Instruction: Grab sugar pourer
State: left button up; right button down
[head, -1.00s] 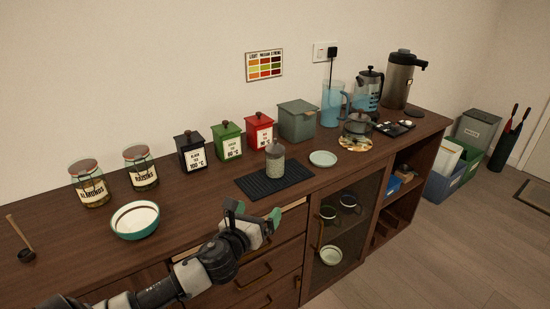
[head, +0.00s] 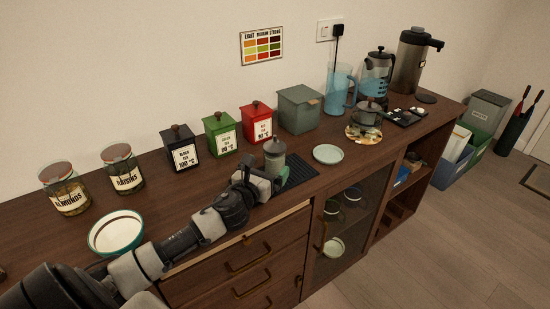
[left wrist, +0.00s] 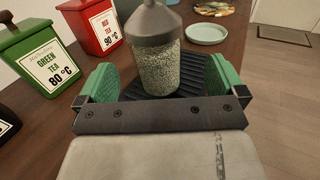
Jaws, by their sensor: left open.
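The sugar pourer (head: 274,155) is a clear jar of pale grains with a grey cone-shaped top. It stands upright on a black ribbed mat (head: 301,172) on the wooden sideboard. In the left wrist view the pourer (left wrist: 157,62) is between and just ahead of the green finger pads. My left gripper (head: 268,182) is open and low at the mat, with its fingers on either side of the pourer's near side. It also shows in the left wrist view (left wrist: 160,85). The pourer's lower part is partly hidden by the gripper in the head view. My right gripper is not in view.
Black, green (head: 221,134) and red (head: 257,123) tea tins stand behind the pourer, with a grey-green box (head: 299,110) beside them. A pale saucer (head: 328,154) lies to the right. A bowl (head: 116,232) and two jars stand left.

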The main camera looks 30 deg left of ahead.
aim_at(269, 162)
pick_arm(q)
jog(key=w, duration=0.3)
jog(key=w+a, duration=0.1)
jog(key=w, duration=0.1)
jog(key=shift+r+p, duration=0.2)
jog(key=shift+p, duration=0.2)
jog(key=shift+w, duration=0.25)
jog(key=c, duration=1.2)
jog(key=shift+c, duration=0.2)
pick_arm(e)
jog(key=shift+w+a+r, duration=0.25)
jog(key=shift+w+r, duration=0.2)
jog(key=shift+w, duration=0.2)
